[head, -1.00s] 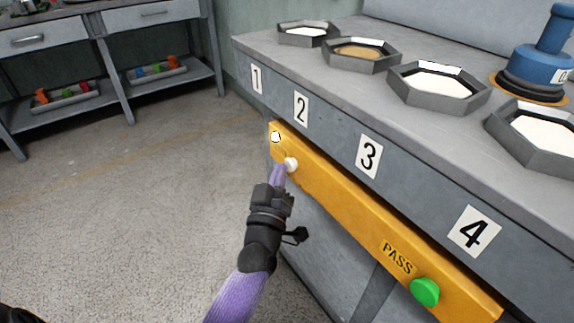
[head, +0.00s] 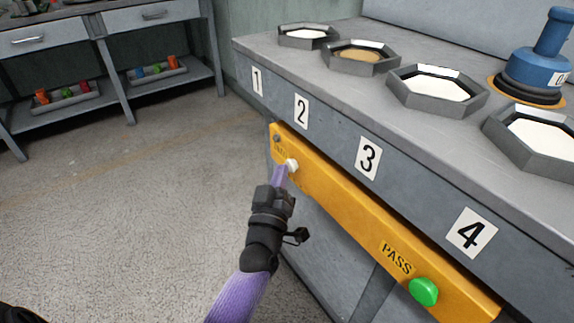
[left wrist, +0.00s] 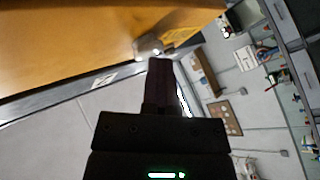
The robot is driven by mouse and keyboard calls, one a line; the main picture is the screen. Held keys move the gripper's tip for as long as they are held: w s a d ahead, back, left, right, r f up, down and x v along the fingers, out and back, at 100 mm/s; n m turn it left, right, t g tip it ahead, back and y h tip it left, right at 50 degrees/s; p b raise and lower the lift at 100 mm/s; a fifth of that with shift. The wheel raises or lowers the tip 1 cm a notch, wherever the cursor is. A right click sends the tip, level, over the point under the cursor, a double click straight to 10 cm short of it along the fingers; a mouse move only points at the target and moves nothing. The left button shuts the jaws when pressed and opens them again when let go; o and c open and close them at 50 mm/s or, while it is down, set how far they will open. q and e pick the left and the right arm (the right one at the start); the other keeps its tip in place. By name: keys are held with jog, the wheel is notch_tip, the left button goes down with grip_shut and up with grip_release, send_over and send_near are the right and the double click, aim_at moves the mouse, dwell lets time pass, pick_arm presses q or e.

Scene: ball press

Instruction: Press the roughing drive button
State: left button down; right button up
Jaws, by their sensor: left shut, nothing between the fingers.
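A white button (head: 291,166) sits near the left end of a yellow panel (head: 345,210) on the front of the bench. The label beside it is partly covered and I cannot read it. A small dark round lamp (head: 276,138) is above and left of the button. My left gripper (head: 281,172) is shut and empty, its tips at the white button; I cannot tell if they press it. In the left wrist view, the shut fingers (left wrist: 160,65) point at the yellow panel's edge (left wrist: 90,45), near a small pale knob-like part. My right gripper is out of view.
A green button (head: 424,291) beside the word PASS is at the panel's right end. Hexagonal trays (head: 437,95) and a blue tool (head: 537,62) stand on the bench top (head: 300,60). A shelf table (head: 110,40) is at the back left. The floor between is clear.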

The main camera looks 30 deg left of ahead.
pick_arm(q)
jog(key=s+a+p, duration=0.2)
jog(key=s, duration=0.3)
jog(key=shift+s+a, duration=0.2)
jog(key=shift+s, duration=0.1)
